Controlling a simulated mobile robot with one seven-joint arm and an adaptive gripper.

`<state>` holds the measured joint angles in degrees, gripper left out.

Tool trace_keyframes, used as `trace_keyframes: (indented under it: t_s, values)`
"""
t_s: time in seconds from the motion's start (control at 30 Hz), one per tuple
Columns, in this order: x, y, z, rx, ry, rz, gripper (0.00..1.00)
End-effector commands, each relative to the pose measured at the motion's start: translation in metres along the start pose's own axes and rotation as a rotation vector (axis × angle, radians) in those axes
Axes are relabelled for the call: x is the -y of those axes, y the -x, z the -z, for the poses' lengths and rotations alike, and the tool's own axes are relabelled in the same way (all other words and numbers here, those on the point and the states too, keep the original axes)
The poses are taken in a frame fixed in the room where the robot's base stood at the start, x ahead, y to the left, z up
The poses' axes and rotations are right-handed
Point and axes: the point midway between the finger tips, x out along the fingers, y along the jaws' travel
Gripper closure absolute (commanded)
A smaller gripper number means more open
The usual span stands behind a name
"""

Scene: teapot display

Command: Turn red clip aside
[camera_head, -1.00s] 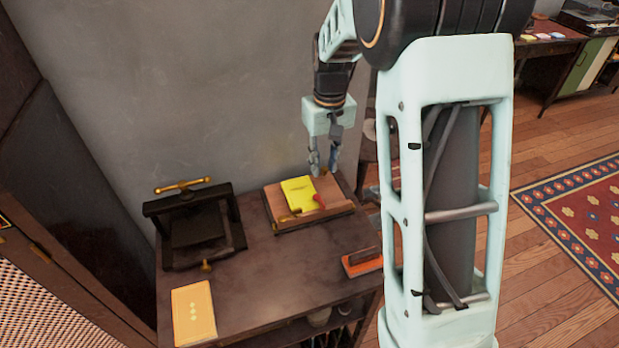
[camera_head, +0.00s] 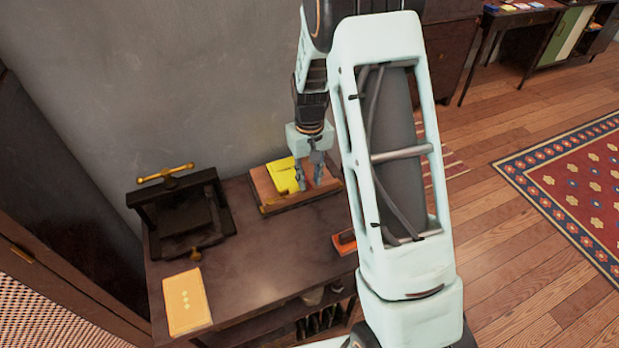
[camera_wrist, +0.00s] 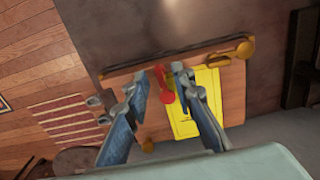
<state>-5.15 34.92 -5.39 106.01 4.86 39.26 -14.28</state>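The red clip (camera_wrist: 163,84) shows in the wrist view between my two fingers, at the edge of a yellow sheet or booklet (camera_wrist: 208,88). The yellow item lies on a wooden board (camera_wrist: 233,102), and brass-coloured clips (camera_wrist: 245,51) sit on the board's edge. In the head view the board (camera_head: 264,187) and the yellow item (camera_head: 283,172) are at the back of the dark table, and my gripper hides the red clip. My gripper (camera_wrist: 157,88) is open over the board, its fingers on either side of the red clip. I cannot tell whether they touch it.
A dark press with a brass handle (camera_head: 166,173) stands left on the table (camera_head: 245,255). A tan booklet (camera_head: 187,302) lies at the front left. An orange-based block (camera_head: 344,242) is at the right, partly hidden by my arm. The table's middle is clear.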

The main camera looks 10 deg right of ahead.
Motion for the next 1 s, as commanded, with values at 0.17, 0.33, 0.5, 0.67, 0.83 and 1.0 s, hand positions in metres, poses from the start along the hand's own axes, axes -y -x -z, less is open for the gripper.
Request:
trace_keyframes:
  t_s: [0.17,0.33,0.5,0.67,0.83,1.0]
  values:
    - [0.0000,-0.0022,-0.0001,0.000,0.000,0.000,0.77]
    - [0.0000,-0.0020,-0.0002,0.000,0.000,0.000,0.82]
    - [0.0000,-0.0019,-0.0001,0.000,0.000,0.000,1.00]
    - [0.0000,-0.0018,-0.0001,0.000,0.000,0.000,1.00]
    - [0.0000,-0.0017,-0.0001,0.000,-0.008,0.000,1.00]
    - [0.0002,-0.0018,0.0000,0.000,-0.053,0.000,1.00]
